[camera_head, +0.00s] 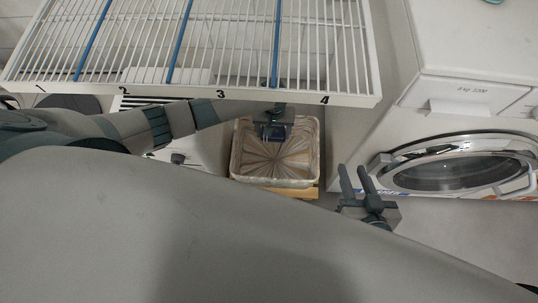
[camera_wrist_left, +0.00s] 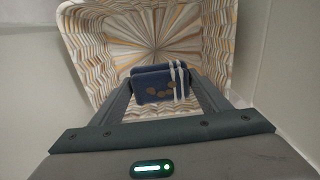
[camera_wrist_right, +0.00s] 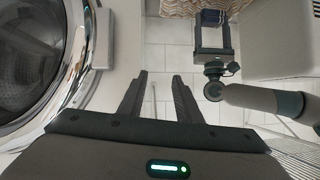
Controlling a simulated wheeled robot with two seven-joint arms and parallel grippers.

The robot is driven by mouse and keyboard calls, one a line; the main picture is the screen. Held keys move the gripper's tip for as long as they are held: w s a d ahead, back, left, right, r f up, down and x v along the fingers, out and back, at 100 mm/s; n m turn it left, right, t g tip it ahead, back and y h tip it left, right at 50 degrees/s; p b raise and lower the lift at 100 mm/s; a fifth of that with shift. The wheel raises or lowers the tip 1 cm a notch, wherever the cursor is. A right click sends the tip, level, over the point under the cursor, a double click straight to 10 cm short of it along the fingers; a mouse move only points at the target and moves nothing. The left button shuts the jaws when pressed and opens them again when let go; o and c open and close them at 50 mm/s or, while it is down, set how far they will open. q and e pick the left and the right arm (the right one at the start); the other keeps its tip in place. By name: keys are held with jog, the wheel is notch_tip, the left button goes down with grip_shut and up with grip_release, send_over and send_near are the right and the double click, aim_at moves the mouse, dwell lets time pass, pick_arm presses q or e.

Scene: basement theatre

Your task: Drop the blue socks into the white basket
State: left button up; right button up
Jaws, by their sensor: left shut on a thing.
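The blue socks (camera_wrist_left: 153,84), a folded bundle with white stripes and brown spots, are between the fingers of my left gripper (camera_head: 274,124). The left gripper is shut on them and holds them over the basket; they also show in the right wrist view (camera_wrist_right: 212,17). The white basket (camera_head: 236,160) has a woven, cream-and-brown striped inside. Its opening faces up below the socks, and it also fills the back of the left wrist view (camera_wrist_left: 85,50). Its visible floor looks empty, though the socks and gripper hide part. My right gripper (camera_head: 358,180) is open and empty, right of the basket.
A white wire rack (camera_head: 200,45) with blue bars and numbers spans the top, above my left arm. A white washing machine (camera_head: 465,100) with a round chrome-rimmed door stands at the right. The basket rests on something wooden (camera_head: 305,192). Tiled floor shows beside my right gripper.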

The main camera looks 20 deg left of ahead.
pick_arm(q)
jog(key=shift+f+b, duration=0.45)
jog(key=shift+f, duration=0.1)
pick_arm(e)
jog(key=shift+w+a+r+t+y, duration=0.15)
jog(key=shift+w+a+r+t, duration=0.2)
jog(key=shift+r, duration=0.2)
jog(key=shift+w+a+r+t+y, duration=0.1)
jog(key=shift+w+a+r+t, duration=0.15)
jog(key=shift+r+t, duration=0.25)
jog(key=shift+w+a+r+t+y, duration=0.15)
jog(key=shift+w+a+r+t, duration=0.15)
jog(key=shift+r, duration=0.35)
pick_arm(q)
jog(key=o, duration=1.1)
jog(key=shift+r, duration=0.1)
pick_arm(e)
jog(key=shift+s, duration=0.1)
pick_arm(q)
jog(key=shift+r, duration=0.15)
notch_tip(320, 180, up, 10)
jog(key=p, duration=0.3)
jog(key=shift+r+p, duration=0.3)
jog(key=shift+r, duration=0.45)
pick_arm(e)
jog(key=s+d+f+g+h, duration=0.2)
jog(key=s+d+f+g, duration=0.2)
jog(key=s+f+g, duration=0.2)
jog(key=shift+d+f, duration=0.2)
jog(key=shift+f, duration=0.7)
